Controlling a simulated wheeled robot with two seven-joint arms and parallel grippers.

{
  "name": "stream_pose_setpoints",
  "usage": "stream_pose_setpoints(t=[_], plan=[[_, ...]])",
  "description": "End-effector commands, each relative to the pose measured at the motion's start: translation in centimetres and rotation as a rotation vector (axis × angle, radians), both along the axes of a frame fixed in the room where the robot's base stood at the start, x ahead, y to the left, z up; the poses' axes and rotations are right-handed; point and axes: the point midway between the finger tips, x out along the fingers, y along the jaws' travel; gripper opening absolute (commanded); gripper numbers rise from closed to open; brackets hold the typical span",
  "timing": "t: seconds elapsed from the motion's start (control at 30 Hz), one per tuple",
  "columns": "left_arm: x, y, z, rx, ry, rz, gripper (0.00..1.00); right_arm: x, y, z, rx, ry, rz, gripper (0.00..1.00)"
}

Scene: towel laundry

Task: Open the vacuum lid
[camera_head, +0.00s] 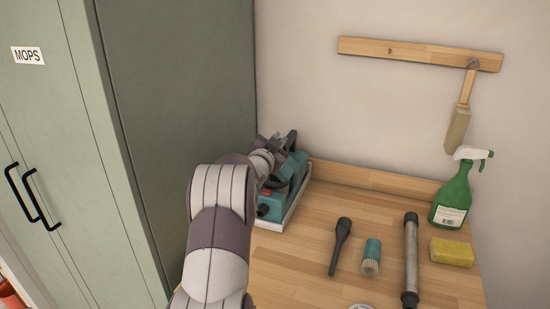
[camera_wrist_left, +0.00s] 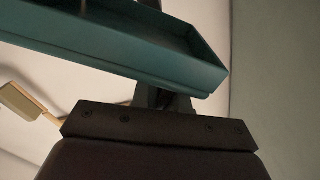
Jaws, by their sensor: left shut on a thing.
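The vacuum (camera_head: 264,210) is a teal and dark unit with a small red part. It sits in the back left corner of the wooden table, partly hidden by my left arm. My left gripper (camera_head: 280,148) is at its top, shut on the lid; the fingertips are mostly hidden. In the left wrist view the teal lid (camera_wrist_left: 150,62) fills the upper part, tilted, with a rimmed, hollow side showing. The dark gripper (camera_wrist_left: 162,98) meets it from below. How far the lid stands open cannot be told. My right gripper is not in view.
On the table (camera_head: 300,258) lie a black nozzle (camera_head: 340,245), a teal brush (camera_head: 372,255), a grey tube (camera_head: 410,260) and a yellow sponge (camera_head: 452,252). A green spray bottle (camera_head: 452,200) stands at the back right. A green cabinet (camera_head: 185,110) stands close on the left.

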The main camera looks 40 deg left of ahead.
Motion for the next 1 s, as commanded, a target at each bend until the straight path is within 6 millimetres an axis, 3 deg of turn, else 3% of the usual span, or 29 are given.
stream_pose_setpoints(t=[0.03, 0.47, 1.0], plan=[[0.1, -0.4, -0.5, 0.040, 0.009, -0.002, 0.00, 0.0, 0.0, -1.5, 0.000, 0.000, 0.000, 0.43], [1.2, -3.7, 0.0, 0.428, 0.134, -0.002, 0.00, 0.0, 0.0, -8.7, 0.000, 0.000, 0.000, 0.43], [2.6, -8.1, -1.1, 0.887, 0.288, -0.003, 0.00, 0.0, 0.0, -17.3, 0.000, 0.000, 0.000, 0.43]])
